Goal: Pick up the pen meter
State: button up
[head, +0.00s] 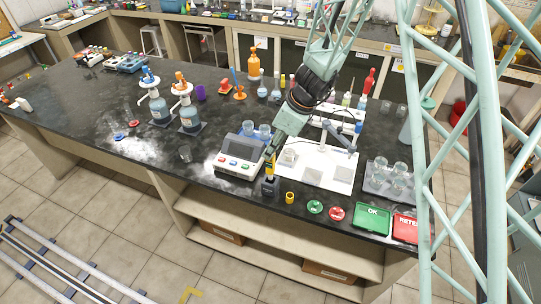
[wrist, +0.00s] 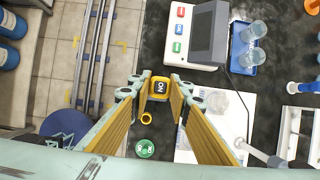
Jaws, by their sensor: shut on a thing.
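The pen meter (wrist: 159,88) shows its yellow end with a dark "ON" button in the wrist view. It sits between the fingertips of my gripper (wrist: 160,92), which is shut on it. In the head view my gripper (head: 271,160) reaches down at the front edge of the dark bench, left of the white board. The pen meter (head: 268,186) is partly visible below the fingers and looks upright. I cannot tell whether its lower end touches the bench.
A grey instrument with coloured buttons (head: 236,161) stands close on the left. A yellow ring (head: 290,197), a green disc (head: 315,207) and a red disc (head: 336,213) lie to the right, before green (head: 373,218) and red trays (head: 408,230). Beakers stand on a rack (head: 377,187).

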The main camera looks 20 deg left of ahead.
jog(key=shift+r, duration=1)
